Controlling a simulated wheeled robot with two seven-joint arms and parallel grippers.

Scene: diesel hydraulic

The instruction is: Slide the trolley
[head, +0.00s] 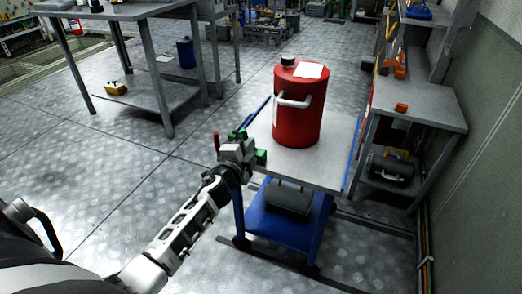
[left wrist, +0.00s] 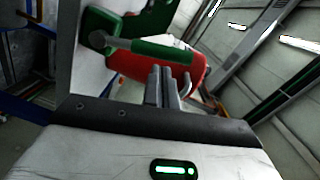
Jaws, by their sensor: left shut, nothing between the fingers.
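The trolley (head: 338,163) has a pale grey top, a blue frame and a blue lower shelf. A red canister (head: 299,112) with a white handle stands upright on its top, and it also shows in the left wrist view (left wrist: 190,68). My left gripper (head: 243,150) is at the trolley's near left corner, beside green parts (head: 261,157). In the left wrist view the fingers (left wrist: 164,75) are shut and empty, just below a green part with a grey rod (left wrist: 150,47). Contact with the trolley cannot be told. My right gripper is not in view.
A grey object (head: 287,198) lies on the trolley's lower shelf. A grey shelf unit (head: 425,108) stands close on the right, against the wall. A metal table (head: 140,12) stands at the upper left. The floor left of the trolley is clear. A dark floor rail runs by the wheels.

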